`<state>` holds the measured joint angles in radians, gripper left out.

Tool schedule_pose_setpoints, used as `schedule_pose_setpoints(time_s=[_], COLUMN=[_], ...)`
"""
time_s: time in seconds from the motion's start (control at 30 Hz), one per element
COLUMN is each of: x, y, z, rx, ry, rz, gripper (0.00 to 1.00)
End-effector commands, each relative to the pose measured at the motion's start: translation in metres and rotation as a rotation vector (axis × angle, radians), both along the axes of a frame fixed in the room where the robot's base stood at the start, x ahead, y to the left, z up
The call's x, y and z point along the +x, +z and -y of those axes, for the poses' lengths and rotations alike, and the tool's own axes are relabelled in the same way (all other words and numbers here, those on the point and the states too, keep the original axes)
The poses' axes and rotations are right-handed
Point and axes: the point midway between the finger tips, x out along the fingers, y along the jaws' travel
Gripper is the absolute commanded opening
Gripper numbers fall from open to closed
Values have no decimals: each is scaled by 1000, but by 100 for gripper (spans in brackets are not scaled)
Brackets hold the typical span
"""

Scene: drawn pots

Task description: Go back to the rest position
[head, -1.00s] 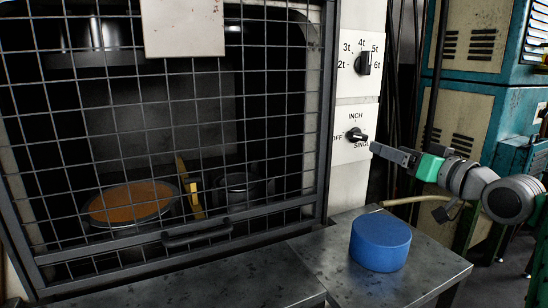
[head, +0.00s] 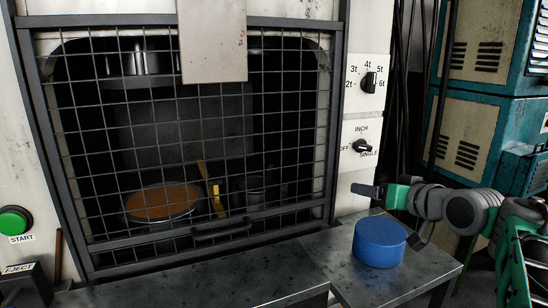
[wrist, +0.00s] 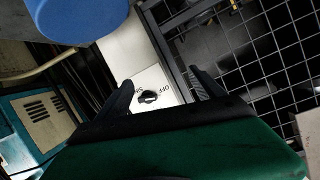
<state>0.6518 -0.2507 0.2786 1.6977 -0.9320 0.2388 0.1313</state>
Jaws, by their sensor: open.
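My gripper (head: 366,190) is in the head view, just below the lower knob (head: 362,146) and apart from it. In the wrist view my gripper (wrist: 160,76) has its two dark fingers spread with nothing between them. Beyond them the lower knob (wrist: 148,97) shows on its white panel, with the mesh guard to the right. The knob sits among the labels OFF, INCH and SINGLE. Its exact setting is hard to read.
A blue cylinder (head: 379,242) stands on the metal table (head: 345,275), close below my arm. The mesh guard (head: 190,130) covers a press chamber with an orange-filled round pan (head: 160,203). A green START button (head: 14,220) is at the far left.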

Motion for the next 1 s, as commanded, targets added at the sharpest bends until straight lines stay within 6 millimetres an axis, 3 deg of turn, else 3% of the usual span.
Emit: schedule_pose_setpoints(time_s=[0.03,0.17,0.23,0.4,0.53,0.67,1.0], x=[-5,-31,-57,-165,-226,-244,-243], y=[6,-18,-33,-74,-98,-109,-112], z=[-16,-49,-67,-94,-92,-91,-90], rx=[-17,-78,-123,-258,-326,-344,-343], ry=[1,-16,-23,-48,-71,-82,-84], rz=[-51,-230,-352,-697,-863,-911,-911], gripper=[78,78,78,78,78,78,78])
